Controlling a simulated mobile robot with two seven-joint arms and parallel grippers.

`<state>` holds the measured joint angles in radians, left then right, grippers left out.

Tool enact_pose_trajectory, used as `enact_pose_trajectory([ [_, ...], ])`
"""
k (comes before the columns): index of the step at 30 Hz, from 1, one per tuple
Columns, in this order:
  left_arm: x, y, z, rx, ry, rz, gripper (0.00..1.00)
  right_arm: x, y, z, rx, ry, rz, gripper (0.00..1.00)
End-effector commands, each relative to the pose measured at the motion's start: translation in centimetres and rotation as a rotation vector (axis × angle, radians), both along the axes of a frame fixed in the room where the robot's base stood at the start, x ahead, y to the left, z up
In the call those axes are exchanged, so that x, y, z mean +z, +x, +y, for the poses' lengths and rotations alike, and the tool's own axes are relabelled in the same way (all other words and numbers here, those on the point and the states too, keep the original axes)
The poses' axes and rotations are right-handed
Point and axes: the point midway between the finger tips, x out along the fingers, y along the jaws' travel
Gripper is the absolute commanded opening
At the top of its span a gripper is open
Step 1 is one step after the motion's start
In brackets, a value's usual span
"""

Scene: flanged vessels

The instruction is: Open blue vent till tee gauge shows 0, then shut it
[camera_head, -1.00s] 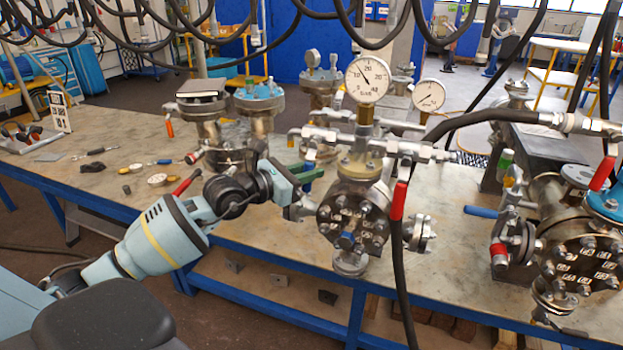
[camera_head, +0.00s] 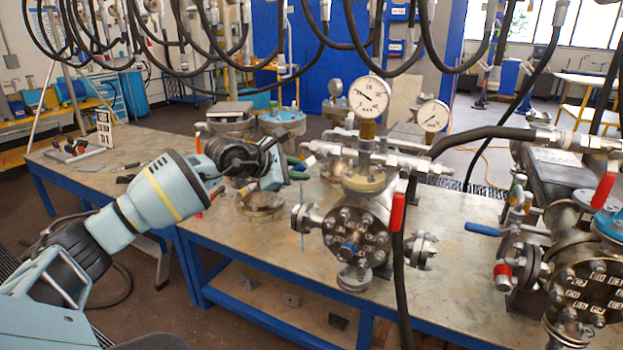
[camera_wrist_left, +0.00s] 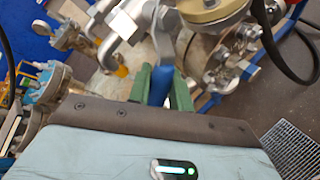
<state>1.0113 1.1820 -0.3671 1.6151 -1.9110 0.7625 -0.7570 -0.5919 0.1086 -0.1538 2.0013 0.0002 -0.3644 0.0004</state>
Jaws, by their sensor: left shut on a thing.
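My left gripper (camera_head: 294,166) reaches in from the left to the pipework left of the middle vessel (camera_head: 355,222). In the left wrist view its green fingers (camera_wrist_left: 162,88) are shut on the blue vent handle (camera_wrist_left: 160,84), which stands between them. In the head view the fingers and wrist mostly hide this handle. The tee gauge (camera_head: 368,95) is the large white dial above the middle vessel. Its needle points to the left and a little up, above the zero end; the exact figure is too small to read. My right gripper is not in view.
A smaller gauge (camera_head: 433,116) stands right of the tee gauge. A red handle (camera_head: 397,212) and a black hose hang in front of the middle vessel. Another blue handle (camera_head: 484,229) is on the right vessel. More vessels stand behind; hoses hang overhead.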

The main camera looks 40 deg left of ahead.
Motion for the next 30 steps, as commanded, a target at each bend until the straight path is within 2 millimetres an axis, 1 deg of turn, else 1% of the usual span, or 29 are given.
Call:
enact_pose_trajectory([
  [1, 0.7, -0.1, 0.2, -0.003, 0.044, 0.007, 0.00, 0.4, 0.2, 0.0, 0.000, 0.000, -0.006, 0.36],
  [3, 1.1, -0.1, 0.4, -0.004, 0.109, 0.022, 0.00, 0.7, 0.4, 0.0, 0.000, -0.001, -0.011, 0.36],
  [9, 2.2, -0.2, 0.9, -0.004, 0.290, 0.065, 0.00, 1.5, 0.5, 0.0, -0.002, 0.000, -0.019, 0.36],
  [15, 3.0, -0.3, 1.2, -0.003, 0.452, 0.104, 0.00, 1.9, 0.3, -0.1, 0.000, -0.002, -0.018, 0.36],
  [22, 3.7, -0.3, 1.4, -0.002, 0.589, 0.138, 0.00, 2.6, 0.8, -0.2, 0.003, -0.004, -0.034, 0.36],
  [30, 4.1, -0.3, 1.4, -0.002, 0.670, 0.159, 0.00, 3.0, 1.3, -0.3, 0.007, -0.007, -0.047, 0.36],
])
